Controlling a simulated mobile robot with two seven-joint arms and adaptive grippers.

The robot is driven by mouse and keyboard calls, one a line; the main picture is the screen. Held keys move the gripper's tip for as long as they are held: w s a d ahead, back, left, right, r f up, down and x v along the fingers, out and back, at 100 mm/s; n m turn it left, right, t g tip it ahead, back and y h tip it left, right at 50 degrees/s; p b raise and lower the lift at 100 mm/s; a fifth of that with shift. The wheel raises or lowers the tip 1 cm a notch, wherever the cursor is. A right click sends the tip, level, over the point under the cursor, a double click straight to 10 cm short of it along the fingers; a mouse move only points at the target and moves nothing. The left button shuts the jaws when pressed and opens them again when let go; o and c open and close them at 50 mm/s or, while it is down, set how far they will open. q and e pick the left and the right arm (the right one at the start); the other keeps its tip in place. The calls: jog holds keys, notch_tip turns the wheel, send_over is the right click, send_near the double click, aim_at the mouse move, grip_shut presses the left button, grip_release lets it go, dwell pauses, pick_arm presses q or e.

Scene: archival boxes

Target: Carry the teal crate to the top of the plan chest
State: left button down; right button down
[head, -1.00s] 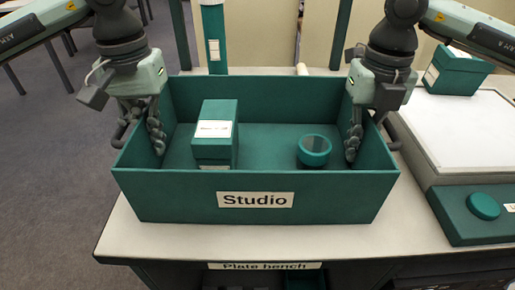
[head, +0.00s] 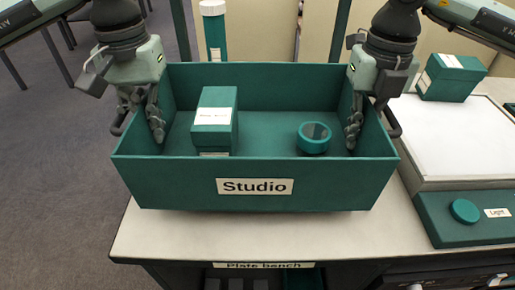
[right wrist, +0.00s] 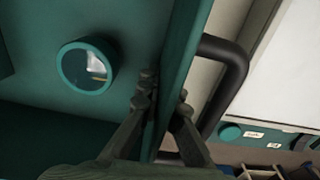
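The teal crate (head: 150,180), labelled "Studio", is level over the bench top and appears raised a little above it, with a shadow beneath. It holds a teal box (head: 214,135) with a white label and a round teal container (head: 314,138). My left gripper (head: 140,120) is at the crate's left wall, with a finger inside and part of it outside. My right gripper (head: 368,115) is at the right wall; in the right wrist view its fingers (right wrist: 162,100) straddle that wall, closed on it. I cannot identify the plan chest in these views.
The plate bench (head: 240,242) lies below the crate. At right are a light pad (head: 455,135) with a teal base and knob, and another teal box (head: 450,77). A teal tube (head: 214,35) stands behind the crate. Open carpet (head: 50,180) lies to the left.

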pick_arm(q)
jog(key=shift+a, duration=0.35)
pick_arm(e)
jog(key=shift+d+f, duration=0.1)
jog(key=shift+d, duration=0.25)
